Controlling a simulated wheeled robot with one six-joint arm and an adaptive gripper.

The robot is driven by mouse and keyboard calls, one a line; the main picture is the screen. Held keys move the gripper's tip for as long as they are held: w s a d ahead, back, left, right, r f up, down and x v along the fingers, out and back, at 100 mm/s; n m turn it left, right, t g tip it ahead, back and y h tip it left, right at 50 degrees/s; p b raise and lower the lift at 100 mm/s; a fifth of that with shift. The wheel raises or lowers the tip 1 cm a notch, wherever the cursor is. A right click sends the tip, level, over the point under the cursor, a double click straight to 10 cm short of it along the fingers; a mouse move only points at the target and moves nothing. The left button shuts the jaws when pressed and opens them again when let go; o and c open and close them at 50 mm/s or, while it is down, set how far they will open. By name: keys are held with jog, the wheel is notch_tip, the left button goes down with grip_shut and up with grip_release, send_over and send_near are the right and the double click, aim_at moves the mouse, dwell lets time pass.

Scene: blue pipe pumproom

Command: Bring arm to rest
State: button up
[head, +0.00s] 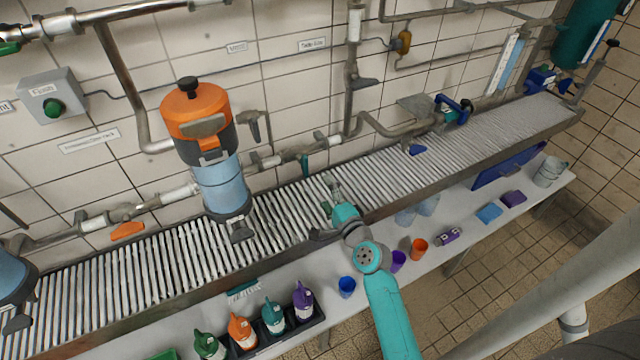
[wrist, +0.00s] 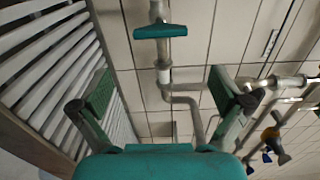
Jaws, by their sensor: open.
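My teal arm reaches up from the bottom of the head view over the front edge of the slatted grey rack (head: 140,265). My gripper (head: 330,184) is at the arm's far end, above the slats near the middle of the rack. In the wrist view my gripper (wrist: 160,92) has its two green-padded fingers spread wide apart. Nothing is between them. Beyond them are wall tiles, a grey pipe and a teal handle (wrist: 160,31). The gripper appears apart from the pipes.
An orange-topped blue canister (head: 221,185) stands left of my gripper by the rack. Several bottles (head: 272,316), a blue cup (head: 347,287), a purple cup (head: 398,261) and an orange cup (head: 419,248) line the lower shelf. Wall pipes (head: 350,75) run behind. Tiled floor lies at right.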

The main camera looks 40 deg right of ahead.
jog(key=shift+s+a, duration=0.1)
jog(key=shift+s, duration=0.15)
dwell(0.4)
jog(key=s+a+f+n+g+y, duration=0.1)
jog(key=s+a+f+n, duration=0.25)
jog(key=s+a, duration=0.5)
jog(key=s+a+f+n+g, duration=0.1)
jog(key=s+a+f+n, duration=0.2)
jog(key=s+a+n, duration=0.5)
jog(key=s+a+r+n+y, duration=0.1)
jog(key=s+a+r+n, duration=0.1)
jog(key=s, duration=0.5)
jog(key=s+a+r+n+y, duration=0.1)
jog(key=s+a+r+n, duration=0.2)
jog(key=s, duration=0.4)
jog(key=s+a+r+n+y, duration=0.2)
jog(key=s+r+n, duration=0.2)
jog(key=s, duration=0.3)
jog(key=shift+s+a+n+g, duration=0.3)
jog(key=shift+s+n, duration=0.1)
jog(key=shift+n, duration=0.15)
